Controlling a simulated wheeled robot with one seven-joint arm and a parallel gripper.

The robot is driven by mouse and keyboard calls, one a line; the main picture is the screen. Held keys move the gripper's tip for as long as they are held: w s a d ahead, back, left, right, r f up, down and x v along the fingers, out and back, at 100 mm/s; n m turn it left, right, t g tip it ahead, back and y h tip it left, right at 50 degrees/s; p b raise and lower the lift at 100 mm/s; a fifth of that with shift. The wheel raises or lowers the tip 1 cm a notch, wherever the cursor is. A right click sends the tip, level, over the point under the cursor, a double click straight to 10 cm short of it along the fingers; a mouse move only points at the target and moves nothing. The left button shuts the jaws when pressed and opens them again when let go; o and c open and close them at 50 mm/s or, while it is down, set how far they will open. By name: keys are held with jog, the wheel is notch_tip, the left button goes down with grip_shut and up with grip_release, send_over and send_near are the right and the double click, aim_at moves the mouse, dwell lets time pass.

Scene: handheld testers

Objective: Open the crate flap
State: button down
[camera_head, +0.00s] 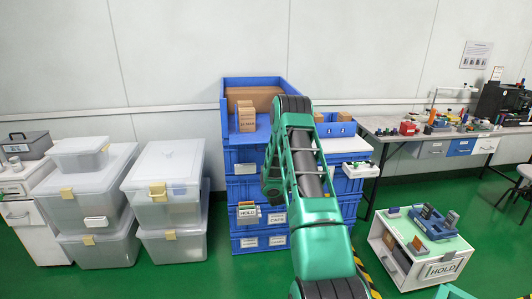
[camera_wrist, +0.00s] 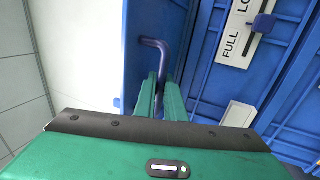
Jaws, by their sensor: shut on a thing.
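The blue crate (camera_head: 228,103) tops a stack of blue crates in the head view, left of my arm. In the wrist view, a blue panel (camera_wrist: 134,78) beside a bent, dark blue bar handle (camera_wrist: 152,43) fills the upper middle. My gripper (camera_wrist: 160,82) is shut on this handle, one green finger on each side of it. I cannot tell how far the flap is open. In the head view my arm covers the gripper and part of the crate stack.
Clear lidded boxes (camera_head: 163,190) stand on the left. A workbench (camera_head: 400,133) with tools is on the right, with a low white cart (camera_head: 398,270) before it. Cardboard boxes (camera_head: 246,118) sit in the top crate. Green floor (camera_head: 215,275) is clear in front of the stack.

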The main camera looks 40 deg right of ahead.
jog(key=shift+f, duration=0.15)
jog(key=c, duration=2.1)
grip_release()
jog(key=shift+s, duration=0.1)
jog(key=v, duration=1)
jog(key=shift+s+a, duration=0.25)
jog(key=shift+a, duration=0.05)
jog(key=shift+f, duration=0.1)
